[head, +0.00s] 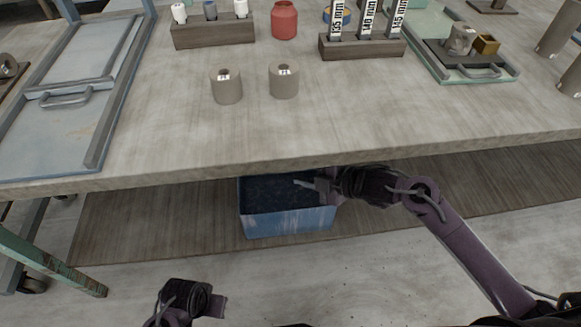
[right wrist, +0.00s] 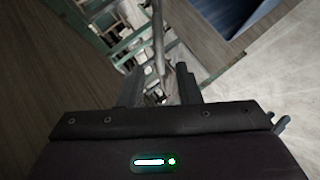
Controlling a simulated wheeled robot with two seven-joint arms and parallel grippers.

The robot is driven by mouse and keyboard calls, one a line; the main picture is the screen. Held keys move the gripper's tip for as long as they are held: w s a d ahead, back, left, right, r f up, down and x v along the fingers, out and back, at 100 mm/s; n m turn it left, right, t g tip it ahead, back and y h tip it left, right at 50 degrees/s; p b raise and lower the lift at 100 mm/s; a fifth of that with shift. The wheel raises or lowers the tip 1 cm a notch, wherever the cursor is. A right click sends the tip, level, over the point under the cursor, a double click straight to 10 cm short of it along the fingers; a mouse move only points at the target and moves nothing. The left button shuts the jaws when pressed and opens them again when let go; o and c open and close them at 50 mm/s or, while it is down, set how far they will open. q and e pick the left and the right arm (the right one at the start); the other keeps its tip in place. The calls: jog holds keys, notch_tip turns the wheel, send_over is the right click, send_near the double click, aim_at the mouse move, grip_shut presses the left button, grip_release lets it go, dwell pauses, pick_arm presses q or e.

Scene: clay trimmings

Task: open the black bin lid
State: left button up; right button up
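A blue bin (head: 288,223) stands on the wooden lower shelf under the table. Its top is dark and speckled (head: 268,188); I cannot tell whether this is a black lid or the inside. My right gripper (head: 306,184) is over the bin's right part, below the table edge. In the right wrist view its fingers (right wrist: 161,88) are apart, with a thin grey rod between or behind them. A dark blue corner, likely the bin (right wrist: 232,15), shows at upper right there. My left gripper (head: 218,305) is low at front, away from the bin; its fingertips are unclear.
The tabletop edge (head: 330,162) overhangs the bin's back. On the table stand two grey cylinders (head: 227,87) (head: 284,82), a red jar (head: 284,20), wooden racks and trays. A green leg (head: 50,262) is at left. The floor in front of the bin is clear.

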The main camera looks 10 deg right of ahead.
pick_arm(q)
jog(key=shift+f, duration=0.3)
pick_arm(e)
jog(key=shift+s+d+r, duration=0.3)
jog(key=shift+s+d, duration=0.15)
jog(key=shift+d, duration=0.05)
